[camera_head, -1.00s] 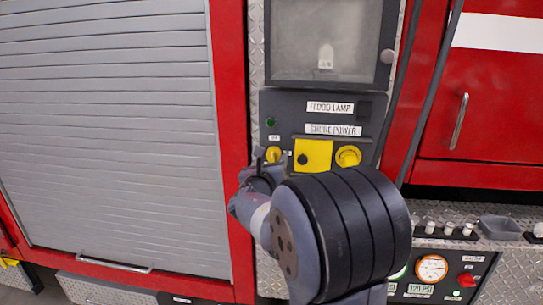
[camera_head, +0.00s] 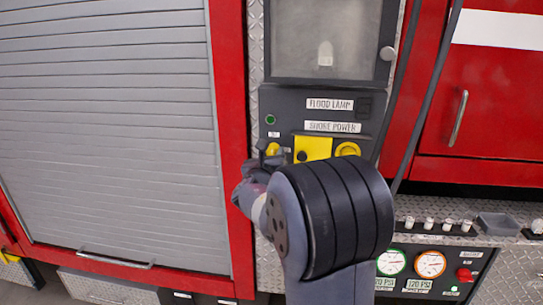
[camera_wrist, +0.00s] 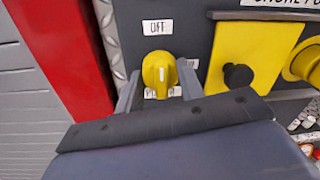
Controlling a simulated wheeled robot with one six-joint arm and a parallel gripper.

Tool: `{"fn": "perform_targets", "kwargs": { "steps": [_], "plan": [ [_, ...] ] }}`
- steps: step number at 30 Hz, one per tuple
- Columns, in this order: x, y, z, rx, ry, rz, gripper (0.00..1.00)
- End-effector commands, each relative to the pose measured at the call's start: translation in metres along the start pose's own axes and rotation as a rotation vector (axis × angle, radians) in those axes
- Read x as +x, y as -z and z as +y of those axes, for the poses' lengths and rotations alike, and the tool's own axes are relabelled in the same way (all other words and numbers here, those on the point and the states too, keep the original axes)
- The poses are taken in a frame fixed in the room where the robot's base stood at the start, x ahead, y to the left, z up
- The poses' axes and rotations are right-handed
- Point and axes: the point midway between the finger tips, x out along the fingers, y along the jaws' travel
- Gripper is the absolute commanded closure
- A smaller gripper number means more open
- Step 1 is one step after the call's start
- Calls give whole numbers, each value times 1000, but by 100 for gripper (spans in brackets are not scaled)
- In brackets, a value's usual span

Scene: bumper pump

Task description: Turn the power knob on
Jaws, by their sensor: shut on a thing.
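The power knob (camera_wrist: 159,69) is a small yellow knob on the dark panel, with a pale line on its face that stands close to upright. A white OFF label (camera_wrist: 157,27) sits above it. In the head view the knob (camera_head: 272,149) shows only in part above my gripper (camera_head: 266,160), whose fingers are small and partly hidden there.
A yellow square plate with a black button (camera_wrist: 238,76) and a larger yellow round fitting (camera_wrist: 304,61) lie right of the knob. A red frame post (camera_head: 230,140) and grey shutter (camera_head: 110,130) stand left. Dark cables (camera_head: 418,100) hang at right. Gauges (camera_head: 430,264) sit lower right.

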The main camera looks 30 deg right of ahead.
Motion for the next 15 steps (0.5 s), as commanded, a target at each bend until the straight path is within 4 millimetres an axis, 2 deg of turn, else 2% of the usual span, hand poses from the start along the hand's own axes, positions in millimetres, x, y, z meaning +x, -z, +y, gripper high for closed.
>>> {"fn": "perform_targets", "kwargs": {
  "steps": [3, 15],
  "plan": [
    [0, 0, 0, 0, 0, 0, 87],
    [0, 3, 1, 84, -1, 3, 87]
  ]
}}
